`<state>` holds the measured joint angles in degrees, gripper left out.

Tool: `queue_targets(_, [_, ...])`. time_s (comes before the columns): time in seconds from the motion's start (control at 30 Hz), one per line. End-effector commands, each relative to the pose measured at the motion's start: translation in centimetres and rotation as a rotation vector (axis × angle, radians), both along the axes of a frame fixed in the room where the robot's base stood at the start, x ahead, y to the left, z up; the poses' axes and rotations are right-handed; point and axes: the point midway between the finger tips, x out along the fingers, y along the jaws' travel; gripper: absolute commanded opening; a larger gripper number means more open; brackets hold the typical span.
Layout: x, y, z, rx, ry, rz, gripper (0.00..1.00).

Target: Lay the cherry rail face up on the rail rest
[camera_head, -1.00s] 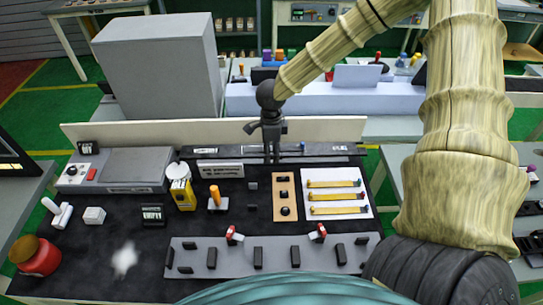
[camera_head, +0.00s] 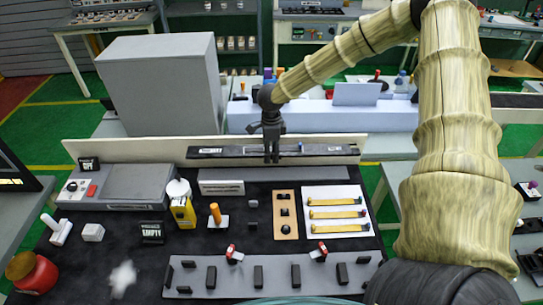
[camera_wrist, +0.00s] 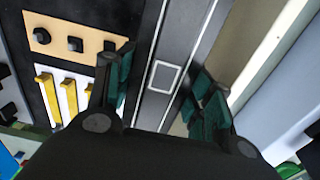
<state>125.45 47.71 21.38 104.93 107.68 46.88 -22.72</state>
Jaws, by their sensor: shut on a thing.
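A long dark rail (camera_head: 235,152), which I take for the cherry rail, spans left to right in front of the pale back board. No cherry colour shows on it. My gripper (camera_head: 271,158) is shut on it near its middle, pointing down, and holds it above the back of the black bench. In the wrist view the dark rail (camera_wrist: 160,95), with a white square outline, runs between the fingers (camera_wrist: 160,100). A grey plate (camera_head: 225,279) with several black uprights lies at the bench front; it looks like the rail rest, but I cannot read a label.
Two red-tipped clamps (camera_head: 234,254) (camera_head: 319,252) stand at the plate's back edge. Between rail and plate are a yellow bottle (camera_head: 182,210), an orange-handled tool (camera_head: 215,213), a tan board (camera_head: 285,225) with black knobs and a white sheet (camera_head: 325,195) with yellow strips. A large grey box (camera_head: 160,85) stands behind left.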

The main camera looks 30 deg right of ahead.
Motion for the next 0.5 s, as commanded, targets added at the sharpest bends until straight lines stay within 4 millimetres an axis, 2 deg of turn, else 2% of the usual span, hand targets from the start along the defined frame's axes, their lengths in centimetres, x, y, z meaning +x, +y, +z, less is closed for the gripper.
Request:
queue_targets(0.13, [1.2, -0.8, -0.1, 0.0, 0.0, -0.002, 0.19])
queue_targets(0.5, [1.2, -0.7, -3.6, 0.001, 0.0, -0.001, 0.19])
